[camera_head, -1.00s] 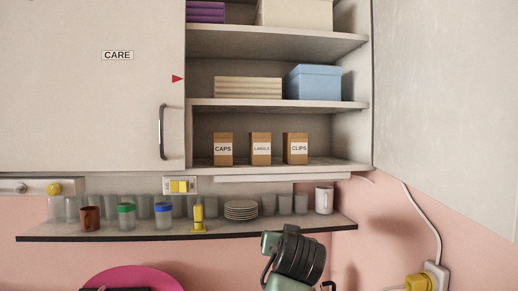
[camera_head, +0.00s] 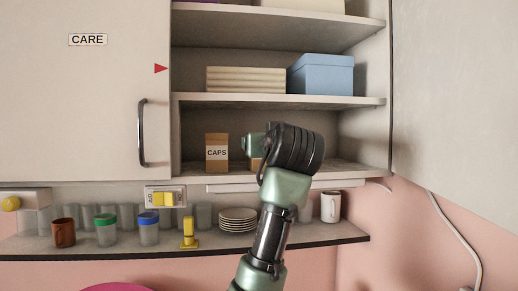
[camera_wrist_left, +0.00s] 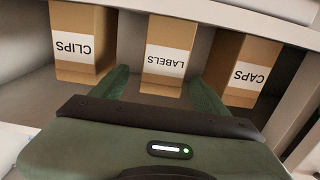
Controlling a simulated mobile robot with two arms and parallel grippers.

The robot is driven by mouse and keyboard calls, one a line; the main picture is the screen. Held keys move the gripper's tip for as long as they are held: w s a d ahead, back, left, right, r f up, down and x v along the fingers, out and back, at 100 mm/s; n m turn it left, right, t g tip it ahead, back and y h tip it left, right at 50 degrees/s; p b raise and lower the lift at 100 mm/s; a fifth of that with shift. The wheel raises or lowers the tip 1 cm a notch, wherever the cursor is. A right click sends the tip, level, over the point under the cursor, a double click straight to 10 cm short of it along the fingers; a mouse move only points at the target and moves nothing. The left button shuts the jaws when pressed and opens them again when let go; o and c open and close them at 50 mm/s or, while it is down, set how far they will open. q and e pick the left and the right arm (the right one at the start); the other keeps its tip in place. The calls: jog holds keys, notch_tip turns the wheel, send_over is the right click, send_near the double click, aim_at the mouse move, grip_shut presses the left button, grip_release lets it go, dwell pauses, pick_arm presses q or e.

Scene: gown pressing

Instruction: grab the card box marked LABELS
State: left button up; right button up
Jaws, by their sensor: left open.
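The card box marked LABELS (camera_wrist_left: 167,60) stands on the cabinet's lowest shelf, upside down in the left wrist view, between the CLIPS box (camera_wrist_left: 84,45) and the CAPS box (camera_wrist_left: 247,75). In the head view my arm hides nearly all of LABELS and all of CLIPS; the CAPS box (camera_head: 217,153) shows left of the arm. My left gripper (camera_wrist_left: 160,76) is open and empty, one green finger toward each side of LABELS. I cannot tell how far the fingers reach along its sides. My right gripper is out of view.
A shelf (camera_head: 320,101) is above the boxes, holding a blue box (camera_head: 320,75) and a cream stack (camera_head: 245,80). A lower ledge (camera_head: 110,254) carries cups, jars and plates (camera_head: 238,219). The cabinet door (camera_head: 80,110) is at left.

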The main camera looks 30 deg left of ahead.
pick_arm(q)
jog(key=p+x, duration=0.2)
jog(key=shift+w+a+r, duration=0.15)
jog(key=shift+w+a, duration=0.05)
jog(key=shift+a, duration=0.1)
jog(key=p+x, duration=0.2)
jog(key=x, duration=0.1)
jog(key=shift+w+a+f+p, duration=0.1)
jog(key=shift+a+f+p, duration=0.05)
jog(key=shift+f+p, duration=0.15)
jog(key=shift+w+a, duration=0.1)
jog(key=shift+w, duration=0.05)
jog(key=shift+f, duration=0.1)
jog(key=shift+c, duration=0.9)
jog(key=c, duration=1.4)
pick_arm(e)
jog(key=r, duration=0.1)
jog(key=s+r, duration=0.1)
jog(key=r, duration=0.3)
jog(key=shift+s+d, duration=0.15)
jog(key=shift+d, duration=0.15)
